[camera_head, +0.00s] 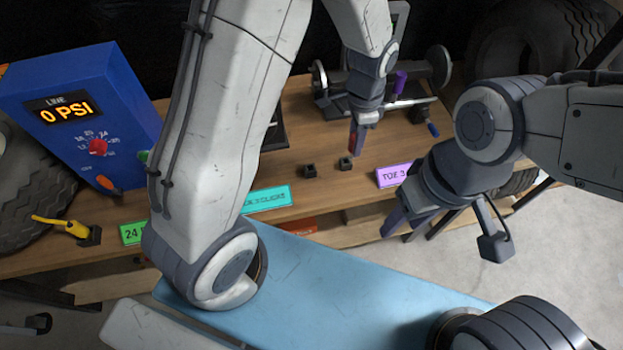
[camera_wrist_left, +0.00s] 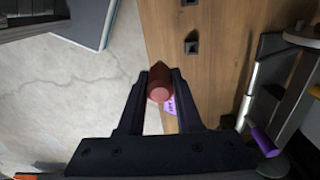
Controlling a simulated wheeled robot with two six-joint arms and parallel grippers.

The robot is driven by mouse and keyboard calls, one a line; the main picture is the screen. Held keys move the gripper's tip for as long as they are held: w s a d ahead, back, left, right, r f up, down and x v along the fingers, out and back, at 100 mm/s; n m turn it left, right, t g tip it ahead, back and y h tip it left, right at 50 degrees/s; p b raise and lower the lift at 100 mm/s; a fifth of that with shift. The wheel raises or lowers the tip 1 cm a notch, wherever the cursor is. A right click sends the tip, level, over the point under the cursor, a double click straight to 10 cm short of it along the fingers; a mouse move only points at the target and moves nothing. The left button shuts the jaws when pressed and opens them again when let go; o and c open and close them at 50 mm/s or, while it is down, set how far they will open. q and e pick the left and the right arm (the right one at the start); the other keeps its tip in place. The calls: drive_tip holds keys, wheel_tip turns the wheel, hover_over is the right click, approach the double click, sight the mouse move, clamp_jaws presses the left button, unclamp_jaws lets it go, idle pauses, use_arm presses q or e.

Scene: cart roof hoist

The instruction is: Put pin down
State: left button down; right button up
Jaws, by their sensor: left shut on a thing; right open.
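The pin (camera_wrist_left: 159,82) is a short, dark red cylinder with a pointed far end. My left gripper (camera_head: 357,140) is shut on it, with a finger on each side in the left wrist view. In the head view the gripper is over the wooden bench, and only a little red of the pin shows between its fingers. Two small black sockets stand on the bench nearby, the closer one (camera_head: 346,163) just below the gripper and the other (camera_head: 309,171) to its left. My right gripper (camera_head: 404,220) is open and empty near the bench's front edge.
A purple label (camera_head: 397,175) and a teal label (camera_head: 266,199) mark the bench's front edge. A blue box (camera_head: 75,118) reads "0 PSI". A metal fixture with a purple handle (camera_head: 401,82) stands behind the left gripper. A light blue panel (camera_head: 330,285) lies in front.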

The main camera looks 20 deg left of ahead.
use_arm(q)
drive_tip(key=a+f+m+b, duration=0.2)
drive_tip(key=a+f+m, duration=0.2)
drive_tip(key=f+m, duration=0.1)
drive_tip(key=w+a+f+m+b, duration=0.1)
drive_tip(key=a+f+m+b, duration=0.2)
drive_tip(key=f+m, duration=0.2)
drive_tip(key=a+f+m+b, duration=0.2)
drive_tip(key=a+f+m, duration=0.2)
drive_tip(key=f+m, duration=0.1)
drive_tip(key=shift+w+a+f+m+b, duration=0.25)
drive_tip(key=shift+a+f+m+b, duration=0.05)
drive_tip(key=shift+f, duration=0.15)
drive_tip(key=shift+f, duration=0.2)
drive_tip(key=c, duration=0.6)
unclamp_jaws()
